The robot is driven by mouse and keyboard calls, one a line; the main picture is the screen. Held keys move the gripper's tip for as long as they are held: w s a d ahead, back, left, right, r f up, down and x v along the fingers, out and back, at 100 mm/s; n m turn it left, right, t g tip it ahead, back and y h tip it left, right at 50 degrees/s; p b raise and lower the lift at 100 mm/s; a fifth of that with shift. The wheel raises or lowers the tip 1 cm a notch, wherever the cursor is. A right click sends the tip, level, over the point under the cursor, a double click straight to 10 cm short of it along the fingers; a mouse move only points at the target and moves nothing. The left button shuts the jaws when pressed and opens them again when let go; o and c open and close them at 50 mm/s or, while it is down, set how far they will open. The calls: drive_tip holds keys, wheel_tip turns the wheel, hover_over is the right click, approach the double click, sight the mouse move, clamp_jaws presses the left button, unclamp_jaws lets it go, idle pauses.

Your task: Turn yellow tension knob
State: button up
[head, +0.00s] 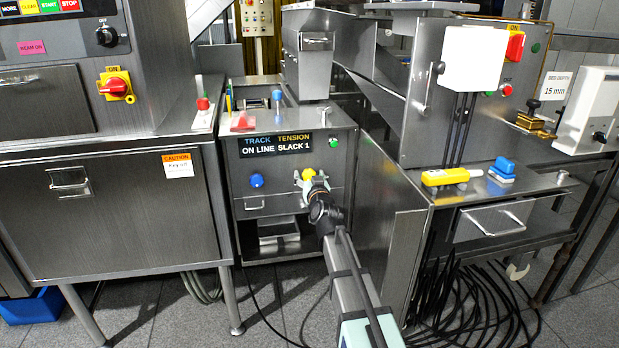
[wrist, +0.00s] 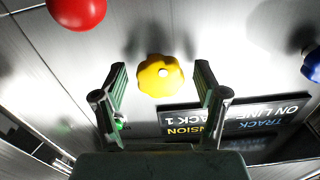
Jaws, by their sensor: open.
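The yellow tension knob (head: 307,172) is on the front panel of the grey cabinet, below the black TRACK / TENSION label (head: 283,144). In the wrist view the knob (wrist: 161,76) is a scalloped yellow disc with a pale centre. My gripper (head: 312,178) is at the panel, close to the knob and partly covering it in the head view. In the wrist view my gripper (wrist: 160,80) is open, with one finger on each side of the knob and gaps between. The exact depth between fingertips and knob is hard to tell.
A blue knob (head: 257,180) sits left of the yellow one. A green button (head: 333,143) is up and right. A red ball or knob (wrist: 77,10) shows in the wrist view. A drawer handle (head: 254,203) is below. The steel bench (head: 500,195) is to the right.

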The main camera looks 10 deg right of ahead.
drive_tip(key=c, duration=1.1)
drive_tip(key=shift+c, duration=0.2)
drive_tip(key=shift+m, duration=0.4)
drive_tip(key=m, duration=0.3)
drive_tip(key=shift+r+p, duration=0.1)
drive_tip(key=shift+p, duration=0.3)
drive_tip(key=shift+m, duration=2)
